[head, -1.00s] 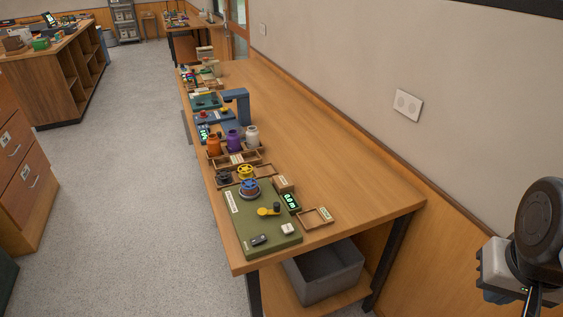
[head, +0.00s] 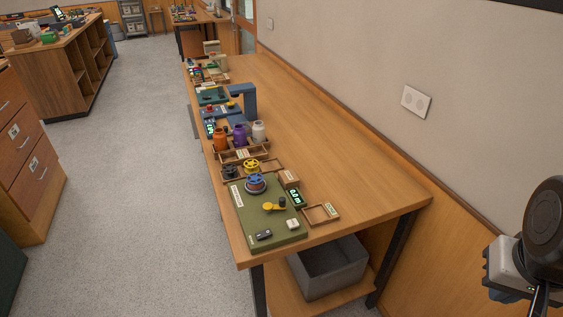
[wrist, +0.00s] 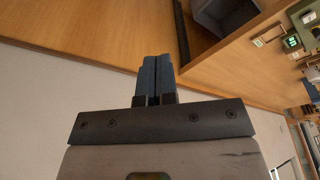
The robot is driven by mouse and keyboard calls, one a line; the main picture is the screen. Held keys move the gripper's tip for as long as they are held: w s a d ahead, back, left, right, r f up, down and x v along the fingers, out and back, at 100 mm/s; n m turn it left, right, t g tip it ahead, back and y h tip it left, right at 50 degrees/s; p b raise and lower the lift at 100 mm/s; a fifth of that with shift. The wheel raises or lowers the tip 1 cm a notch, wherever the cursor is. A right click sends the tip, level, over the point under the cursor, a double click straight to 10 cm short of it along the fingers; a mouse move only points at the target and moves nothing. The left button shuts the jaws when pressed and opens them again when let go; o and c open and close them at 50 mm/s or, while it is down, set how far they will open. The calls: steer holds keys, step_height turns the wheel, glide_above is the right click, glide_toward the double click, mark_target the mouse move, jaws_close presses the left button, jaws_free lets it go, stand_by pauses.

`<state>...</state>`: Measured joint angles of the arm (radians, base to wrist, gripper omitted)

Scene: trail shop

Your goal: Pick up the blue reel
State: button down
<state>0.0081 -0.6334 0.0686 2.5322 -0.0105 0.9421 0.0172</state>
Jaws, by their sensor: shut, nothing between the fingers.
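The blue reel (head: 256,182) sits on a round base on the green board (head: 270,232) near the table's front end. A yellow reel (head: 251,165) stands just behind it. My gripper (wrist: 156,70) shows in the wrist view with its two blue fingers together and nothing between them. It is well away from the blue reel. In the head view my arm is at the right edge, and the fingers are not clear there.
The wooden table (head: 350,170) is bare along its right side. Orange, purple and white bottles (head: 240,135) stand behind the reels. A small wooden tray (head: 320,214) lies right of the board. A grey bin (head: 328,266) sits on the shelf below.

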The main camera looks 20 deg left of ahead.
steer(key=shift+c, duration=1)
jaws_free()
